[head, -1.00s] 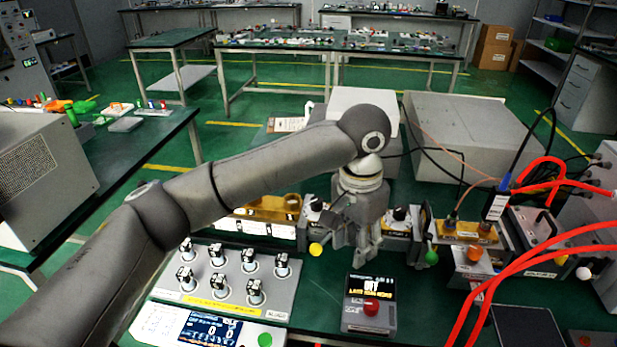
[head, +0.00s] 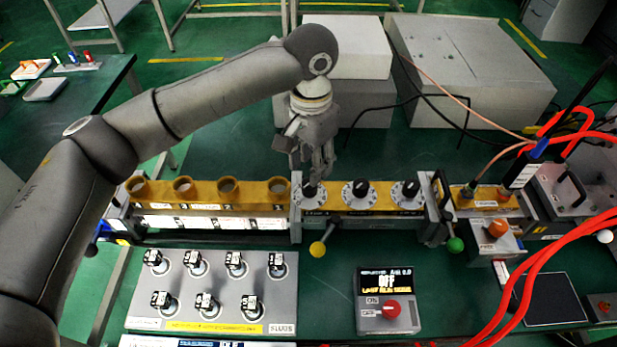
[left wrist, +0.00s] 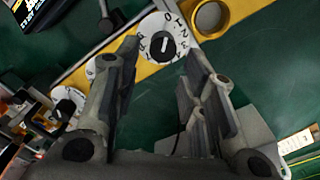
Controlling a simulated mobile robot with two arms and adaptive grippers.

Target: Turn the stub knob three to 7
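Three black stub knobs on white numbered dials sit in a row on the brass bar in the head view: the left one (head: 311,192), the middle one (head: 356,191) and the right one (head: 407,189). None has a readable number label, so I cannot tell which is three. My left gripper (head: 318,168) hangs just behind and above the left knob. In the left wrist view my left gripper (left wrist: 164,55) is open, and the dial with its knob (left wrist: 166,46) shows between the fingertips. Contact is not clear, nor which number its white mark points to. My right gripper is out of view.
Brass rings (head: 228,187) line the bar left of the knobs. Levers with a yellow ball (head: 317,249) and a green ball (head: 455,244) stick out in front. A control box (head: 388,300) reading OFF and a slug panel (head: 212,292) lie nearer. Red cables (head: 560,265) cross the right side.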

